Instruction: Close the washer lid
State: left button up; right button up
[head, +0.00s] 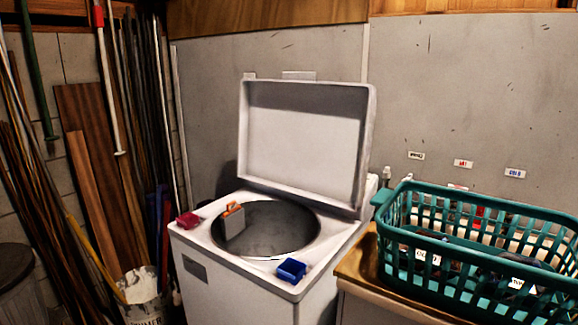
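The white top-loading washer (235,283) stands in the middle of the head view against the grey wall. Its lid (305,130) is up, standing nearly upright at the back edge and leaning slightly back. The round drum opening (270,245) is uncovered. A grey and orange object (233,222) shows at the left side of the opening; I cannot tell what it rests on. A red item (188,219) lies on the washer's top at the left, and a blue item (291,270) at the front right corner. Neither of my grippers shows in the head view.
A teal laundry basket (470,283) stands on a wooden-topped counter (358,266) right of the washer. Boards and poles (95,140) lean at the left. A white bucket (143,298) stands near the washer's left side. Small labels (464,163) are on the wall.

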aim_at(301, 135)
jog(key=i+j, duration=0.2)
jog(key=j, duration=0.2)
jog(key=i+j, duration=0.2)
jog(key=j, duration=0.2)
jog(key=i+j, duration=0.2)
jog(key=j, duration=0.15)
jog(key=i+j, duration=0.2)
jog(key=j, duration=0.2)
jog(key=i+j+u, duration=0.1)
jog(key=j, duration=0.3)
jog(key=i, duration=0.1)
